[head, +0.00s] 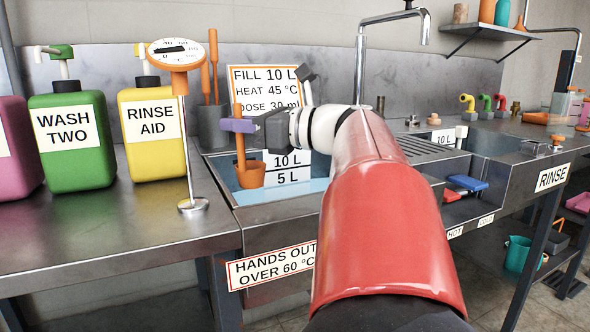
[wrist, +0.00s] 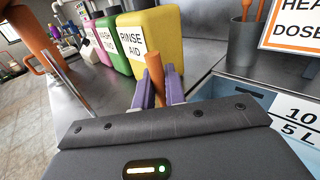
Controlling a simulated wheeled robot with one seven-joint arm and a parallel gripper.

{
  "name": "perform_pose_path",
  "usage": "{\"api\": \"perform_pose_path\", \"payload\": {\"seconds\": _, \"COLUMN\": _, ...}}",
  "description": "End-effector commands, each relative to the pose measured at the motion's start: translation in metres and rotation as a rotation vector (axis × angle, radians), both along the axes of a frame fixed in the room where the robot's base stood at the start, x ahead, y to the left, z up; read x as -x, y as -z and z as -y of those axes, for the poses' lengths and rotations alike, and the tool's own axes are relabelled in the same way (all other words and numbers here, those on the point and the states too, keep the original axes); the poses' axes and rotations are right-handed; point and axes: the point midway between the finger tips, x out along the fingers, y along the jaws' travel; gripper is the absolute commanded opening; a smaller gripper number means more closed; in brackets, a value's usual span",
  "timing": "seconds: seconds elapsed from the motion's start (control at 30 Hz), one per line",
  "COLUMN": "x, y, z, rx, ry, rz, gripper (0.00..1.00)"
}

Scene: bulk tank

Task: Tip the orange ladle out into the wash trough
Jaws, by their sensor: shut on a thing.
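The orange ladle (head: 250,176) hangs about upright, its cup low and its handle rising into my gripper (head: 238,125). The purple fingers are shut on the handle near its top; in the wrist view my gripper (wrist: 160,90) has the orange handle (wrist: 155,75) between its fingers. The cup is over the left part of the wash trough (head: 285,214), a steel basin with blue water. I cannot see into the cup. White 10 L and 5 L level plates (head: 287,177) show on the trough's back wall. My arm hides the trough's right part.
A dial on a thin stand (head: 176,54), a yellow rinse aid bottle (head: 152,140) and a green wash two bottle (head: 68,140) stand left on the counter. A grey pot (head: 211,128) with orange handles is behind the ladle. A tall tap (head: 361,60) rises behind my arm.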

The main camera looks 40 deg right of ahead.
Motion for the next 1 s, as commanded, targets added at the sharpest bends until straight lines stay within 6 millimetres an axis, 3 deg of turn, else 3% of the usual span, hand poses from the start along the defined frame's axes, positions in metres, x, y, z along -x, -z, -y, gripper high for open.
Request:
{"api": "perform_pose_path", "payload": {"seconds": 0.43, "x": 0.000, "y": -0.004, "z": 0.010, "rx": -0.051, "ry": 0.002, "rz": -0.001, "gripper": 0.00}}
{"api": "perform_pose_path", "payload": {"seconds": 1.0, "x": -0.002, "y": -0.016, "z": 0.064, "rx": -0.328, "ry": 0.003, "rz": -0.010, "gripper": 0.00}}
